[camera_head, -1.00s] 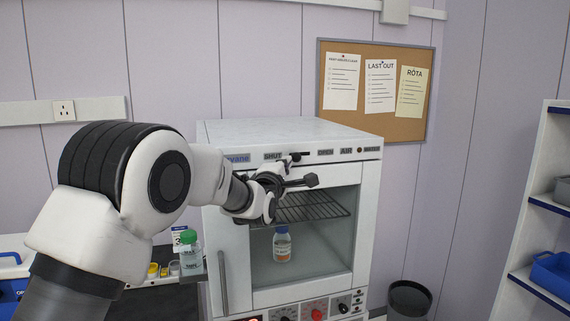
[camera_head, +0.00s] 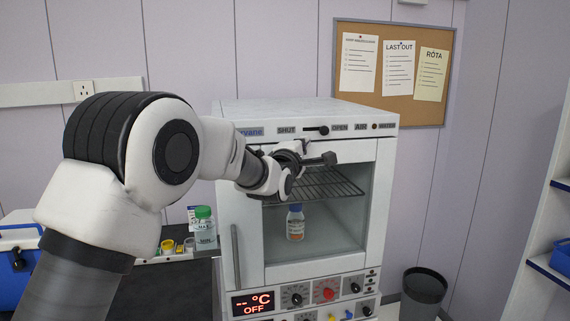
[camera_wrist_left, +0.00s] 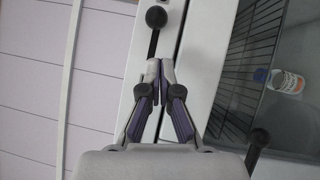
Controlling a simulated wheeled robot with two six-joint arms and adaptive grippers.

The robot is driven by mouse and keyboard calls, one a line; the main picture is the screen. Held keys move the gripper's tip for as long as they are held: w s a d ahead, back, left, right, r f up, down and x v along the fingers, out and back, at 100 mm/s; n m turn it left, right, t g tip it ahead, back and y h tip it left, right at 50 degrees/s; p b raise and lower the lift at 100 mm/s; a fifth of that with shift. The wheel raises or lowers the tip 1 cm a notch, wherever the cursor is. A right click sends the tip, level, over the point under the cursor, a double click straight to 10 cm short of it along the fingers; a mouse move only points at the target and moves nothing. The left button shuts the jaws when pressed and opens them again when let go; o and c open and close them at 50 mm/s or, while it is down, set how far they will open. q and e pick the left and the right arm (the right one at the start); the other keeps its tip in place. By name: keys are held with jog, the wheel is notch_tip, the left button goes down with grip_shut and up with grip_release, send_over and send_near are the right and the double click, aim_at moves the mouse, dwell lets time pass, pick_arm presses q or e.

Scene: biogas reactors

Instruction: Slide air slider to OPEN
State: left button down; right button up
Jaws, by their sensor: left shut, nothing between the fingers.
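The air slider (camera_head: 322,130) is a small black knob in a dark slot on the oven's top front panel. The knob stands near the right end of the slot, beside the OPEN label (camera_head: 340,127) and away from the SHUT label (camera_head: 287,130). In the left wrist view a round black knob (camera_wrist_left: 156,18) stands at the top end of a dark slot. My left gripper (camera_wrist_left: 153,70) is shut and empty, its tips near the other end of that slot. In the head view my left gripper (camera_head: 300,152) is just below the panel, its tips partly hidden. My right gripper is out of view.
The white oven (camera_head: 228,205) has a glass front, with a wire rack (camera_head: 325,185) and a small bottle (camera_head: 295,224) inside. A green-capped bottle (camera_head: 204,230) stands to its left. A black bin (camera_head: 424,287) and shelves (camera_head: 545,225) are at the right.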

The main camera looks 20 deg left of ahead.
pick_arm(q)
jog(key=s+b, duration=0.4)
jog(key=s, duration=0.6)
notch_tip(320, 180, down, 27)
jog(key=w+g, duration=0.3)
jog(key=g, duration=0.1)
jog(key=s+f+m+g, duration=0.1)
jog(key=s+f+g, duration=0.3)
jog(key=f, duration=0.7)
jog(key=s+f+g, duration=0.1)
jog(key=s+f, duration=0.4)
jog(key=f, duration=0.5)
jog(key=s+a+f+m+g, duration=0.1)
jog(key=s+f+m+g, duration=0.2)
jog(key=s+f, duration=0.75)
jog(key=s+f+m+g, duration=0.35)
jog(key=s+f, duration=0.45)
jog(key=s, duration=0.5)
jog(key=s+m+g, duration=0.4)
jog(key=s+m, duration=0.8)
jog(key=s, duration=0.2)
jog(key=shift+d+b, duration=0.3)
jog(key=shift+b, duration=0.15)
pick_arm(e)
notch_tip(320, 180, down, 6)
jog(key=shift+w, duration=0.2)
